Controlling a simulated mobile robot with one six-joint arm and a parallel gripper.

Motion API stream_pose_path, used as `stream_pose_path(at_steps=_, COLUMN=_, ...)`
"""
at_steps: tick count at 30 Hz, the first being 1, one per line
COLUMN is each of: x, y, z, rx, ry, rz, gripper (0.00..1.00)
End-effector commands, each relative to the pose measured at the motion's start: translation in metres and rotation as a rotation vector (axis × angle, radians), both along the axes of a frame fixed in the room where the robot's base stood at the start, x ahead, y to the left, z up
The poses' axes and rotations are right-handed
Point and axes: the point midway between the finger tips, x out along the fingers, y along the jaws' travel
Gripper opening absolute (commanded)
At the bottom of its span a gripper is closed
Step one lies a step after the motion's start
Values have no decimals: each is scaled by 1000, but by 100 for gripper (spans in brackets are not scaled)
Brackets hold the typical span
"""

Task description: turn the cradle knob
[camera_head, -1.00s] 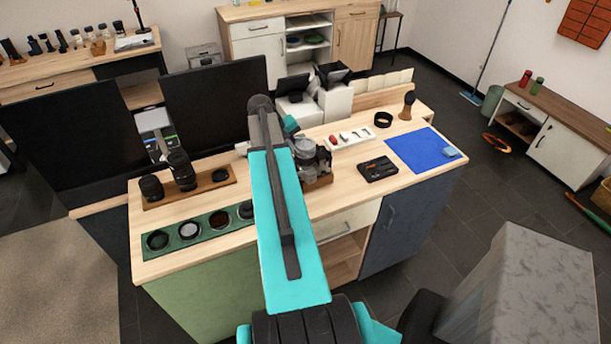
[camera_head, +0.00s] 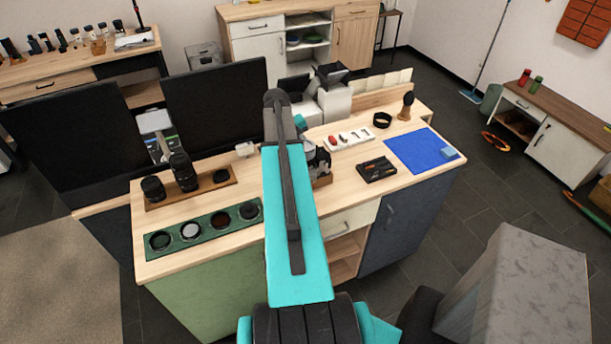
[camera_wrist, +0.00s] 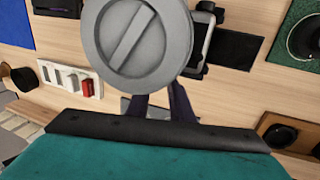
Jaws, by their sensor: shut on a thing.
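A large round light-grey knob (camera_wrist: 138,36) with a raised bar across its face fills the top middle of the wrist view. The dark fingers of my gripper (camera_wrist: 165,100) run up behind it, and its disc hides their tips. My gripper appears shut on this knob. In the head view, my teal arm covers most of the gripper and the knob. Part of the grey cradle device (camera_head: 319,160) shows just right of my arm, on a small wooden base. How far the knob is turned cannot be judged.
The wooden worktop holds a green tray of round lenses (camera_head: 209,242), a black box (camera_head: 377,169), a white strip with small parts (camera_head: 349,139) and a blue mat (camera_head: 408,150). A black ring (camera_head: 382,120) stands behind. Dark monitors (camera_head: 217,107) rise at the back left.

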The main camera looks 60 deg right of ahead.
Motion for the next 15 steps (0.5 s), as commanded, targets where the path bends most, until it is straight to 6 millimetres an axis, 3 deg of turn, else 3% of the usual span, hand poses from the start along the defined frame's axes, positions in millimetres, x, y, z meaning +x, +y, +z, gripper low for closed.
stream_pose_path(at_steps=15, x=-2, y=-5, z=3, rx=72, ry=-56, rz=-3, gripper=4)
